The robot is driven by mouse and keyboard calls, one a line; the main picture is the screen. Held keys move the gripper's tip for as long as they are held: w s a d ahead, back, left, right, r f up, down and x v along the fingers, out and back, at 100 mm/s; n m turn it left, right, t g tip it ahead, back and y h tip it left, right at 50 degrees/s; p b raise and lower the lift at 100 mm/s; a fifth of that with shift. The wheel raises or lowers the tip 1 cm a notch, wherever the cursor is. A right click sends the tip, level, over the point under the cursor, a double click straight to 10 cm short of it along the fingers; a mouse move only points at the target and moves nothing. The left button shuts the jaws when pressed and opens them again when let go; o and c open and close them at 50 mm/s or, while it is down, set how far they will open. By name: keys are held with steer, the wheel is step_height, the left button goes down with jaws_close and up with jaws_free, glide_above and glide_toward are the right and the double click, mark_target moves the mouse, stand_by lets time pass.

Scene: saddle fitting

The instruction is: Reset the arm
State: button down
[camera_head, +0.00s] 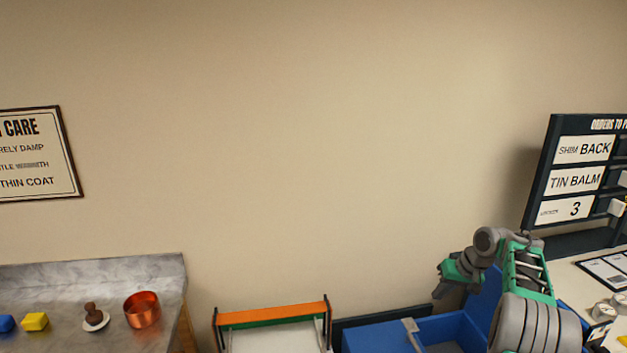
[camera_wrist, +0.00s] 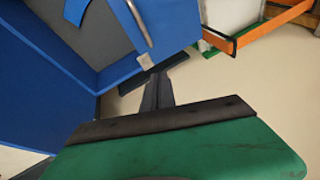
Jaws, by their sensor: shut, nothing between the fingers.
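My arm shows at the lower right of the head view, folded above a blue bin (camera_head: 383,338). My gripper (camera_head: 438,292) points left and down there, over the bin's edge. In the wrist view my gripper (camera_wrist: 157,90) is shut with its dark fingers together and nothing between them. Below the fingers in that view are the open blue bin (camera_wrist: 115,75) with a metal handle and the pale floor. The gripper touches nothing that I can see.
An orange-and-green framed rack (camera_head: 270,313) stands left of the bin. A grey counter (camera_head: 75,285) at the left holds a copper bowl (camera_head: 142,309), a brown-knobbed item (camera_head: 93,314), and yellow and blue blocks. An order board (camera_head: 580,180) and a pale table (camera_head: 575,285) are at the right.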

steer(key=s+a+r+h, duration=0.1)
steer(key=s+a+r, duration=0.55)
steer(key=a, duration=0.35)
steer(key=s+a+r, duration=0.6)
steer(key=a+r, duration=0.1)
steer(key=a, duration=0.3)
steer(key=s+a+f+h, duration=0.1)
steer(key=s+a+f, duration=0.1)
steer(key=s, duration=0.7)
steer(key=s+a+f+n, duration=0.1)
steer(key=s+a+f, duration=0.1)
steer(key=s, duration=0.8)
steer(key=shift+s+a+f+h, duration=0.2)
steer(key=shift+a+h, duration=0.2)
steer(key=shift+a, duration=0.45)
